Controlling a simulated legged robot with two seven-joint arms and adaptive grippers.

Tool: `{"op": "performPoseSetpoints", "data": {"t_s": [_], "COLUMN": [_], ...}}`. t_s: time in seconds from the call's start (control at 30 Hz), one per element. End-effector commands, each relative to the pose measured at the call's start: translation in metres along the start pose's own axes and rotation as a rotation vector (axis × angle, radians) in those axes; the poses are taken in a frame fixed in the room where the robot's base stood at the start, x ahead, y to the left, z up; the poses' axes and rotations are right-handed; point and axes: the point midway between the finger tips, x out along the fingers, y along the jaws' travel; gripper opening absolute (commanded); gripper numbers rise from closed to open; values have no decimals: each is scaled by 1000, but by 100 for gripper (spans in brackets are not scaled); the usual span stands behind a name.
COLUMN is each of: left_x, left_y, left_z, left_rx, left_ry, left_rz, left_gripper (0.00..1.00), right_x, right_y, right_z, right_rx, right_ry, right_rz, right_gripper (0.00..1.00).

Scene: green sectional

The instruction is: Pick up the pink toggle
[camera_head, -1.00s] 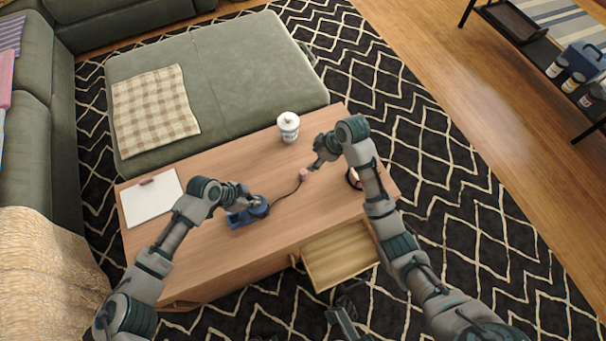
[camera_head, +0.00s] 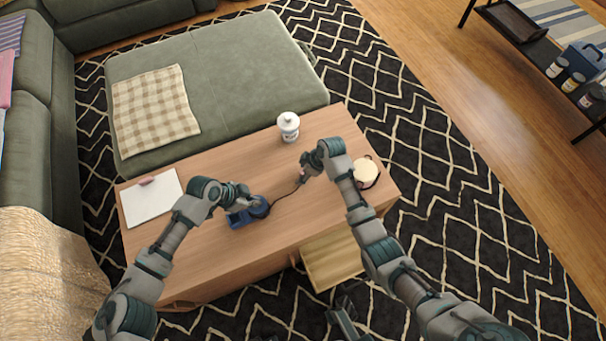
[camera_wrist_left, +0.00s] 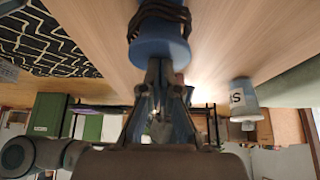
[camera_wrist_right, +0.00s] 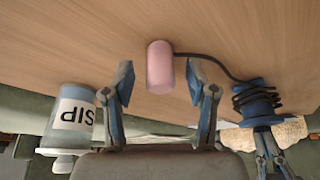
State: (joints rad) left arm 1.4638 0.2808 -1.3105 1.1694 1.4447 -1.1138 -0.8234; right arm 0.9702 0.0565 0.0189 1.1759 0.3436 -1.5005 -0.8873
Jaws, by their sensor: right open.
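The pink toggle (camera_wrist_right: 160,67) is a small pink cylinder at the end of a black cord. In the head view the toggle (camera_head: 303,176) lies on the wooden table, partly hidden by my right gripper (camera_head: 306,168). In the right wrist view my right gripper (camera_wrist_right: 160,84) is open, with the toggle just beyond and between its fingertips; I see no grip on it. The cord runs to a blue spool (camera_wrist_right: 257,100) wound with dark cord. My left gripper (camera_wrist_left: 165,72) is close together on the spool's edge; the spool also shows in the left wrist view (camera_wrist_left: 160,48).
A white lidded cup (camera_head: 288,127) stands behind the toggle. A round cream object with a dark strap (camera_head: 366,172) is right of it. A white clipboard (camera_head: 152,200) lies at the left. A drawer (camera_head: 334,262) is open at the front.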

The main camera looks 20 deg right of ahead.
Motion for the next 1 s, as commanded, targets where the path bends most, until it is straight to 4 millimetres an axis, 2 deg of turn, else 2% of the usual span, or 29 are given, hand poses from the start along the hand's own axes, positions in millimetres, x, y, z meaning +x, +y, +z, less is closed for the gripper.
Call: {"op": "performPoseSetpoints", "data": {"t_s": [0.17, 0.27, 0.4, 0.77, 0.87, 1.0], "left_x": [3, 3, 3, 3, 3, 3], "left_y": [2, 2, 2, 2, 2, 2], "left_z": [3, 3, 3, 3, 3, 3], "left_rx": [-2, -2, -2, -2, -2, -2], "left_ry": [-5, -5, -5, -5, -5, -6], "left_rz": [4, 5, 5, 5, 5, 5], "left_gripper": [0, 0, 0, 0, 0, 0], "right_x": [1, 1, 1, -3, -15, -43], "right_y": [0, 0, 0, 0, 1, 1], "right_z": [0, 0, 0, -1, -7, -18], "right_rx": [0, 1, 1, 0, -1, -2], "right_ry": [0, 0, 0, 0, 2, 2], "right_rz": [0, 0, 0, 0, 3, 3], "right_gripper": [57, 37, 4, 3, 3, 3]}}
